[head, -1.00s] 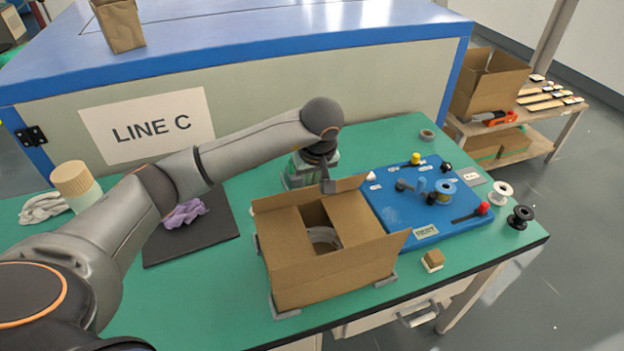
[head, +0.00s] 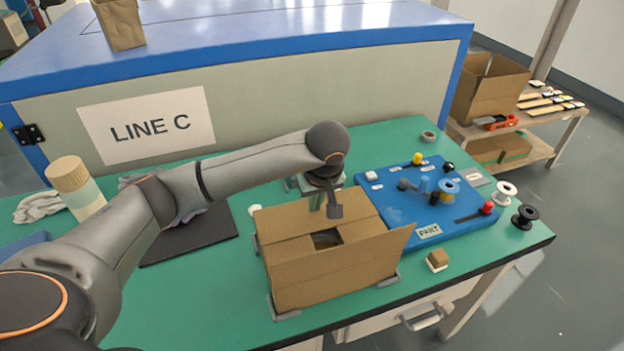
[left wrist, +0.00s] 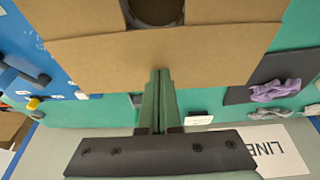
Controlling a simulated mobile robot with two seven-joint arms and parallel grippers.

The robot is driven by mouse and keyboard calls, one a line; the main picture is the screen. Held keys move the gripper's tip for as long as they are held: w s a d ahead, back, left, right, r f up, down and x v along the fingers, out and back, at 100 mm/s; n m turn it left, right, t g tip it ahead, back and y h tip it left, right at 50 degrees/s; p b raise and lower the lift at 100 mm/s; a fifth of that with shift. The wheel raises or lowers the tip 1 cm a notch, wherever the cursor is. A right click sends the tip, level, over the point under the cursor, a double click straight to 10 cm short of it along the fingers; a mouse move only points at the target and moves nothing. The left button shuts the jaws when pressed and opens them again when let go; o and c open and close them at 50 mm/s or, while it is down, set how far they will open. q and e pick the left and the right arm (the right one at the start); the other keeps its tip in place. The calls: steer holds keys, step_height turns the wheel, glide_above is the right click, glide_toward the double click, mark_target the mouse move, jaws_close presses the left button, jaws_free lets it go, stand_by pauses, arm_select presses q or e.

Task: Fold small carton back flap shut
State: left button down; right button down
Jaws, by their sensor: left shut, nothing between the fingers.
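The small brown carton (head: 340,277) sits on the green table. Its back flap (head: 290,222) lies folded inward over the side flaps, close to flat; a slight remaining tilt is hard to judge. A gap between the flaps shows something round and dark inside the carton. My left gripper (head: 334,212) is shut and empty at the back flap. In the left wrist view its fingertips (left wrist: 160,72) overlap the flap's outer edge (left wrist: 205,75); contact cannot be told for certain. My right gripper is out of view.
A blue board (head: 400,205) with knobs and spools stands right of the carton. A small brown-and-white block (head: 437,260) lies near the front right corner. Grey corner brackets (head: 283,309) surround the carton. A black mat (head: 190,240) lies to the left.

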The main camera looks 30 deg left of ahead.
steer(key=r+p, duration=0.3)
steer(key=p, duration=0.1)
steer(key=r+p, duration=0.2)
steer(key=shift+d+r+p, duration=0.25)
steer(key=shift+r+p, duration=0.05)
stand_by(1.3)
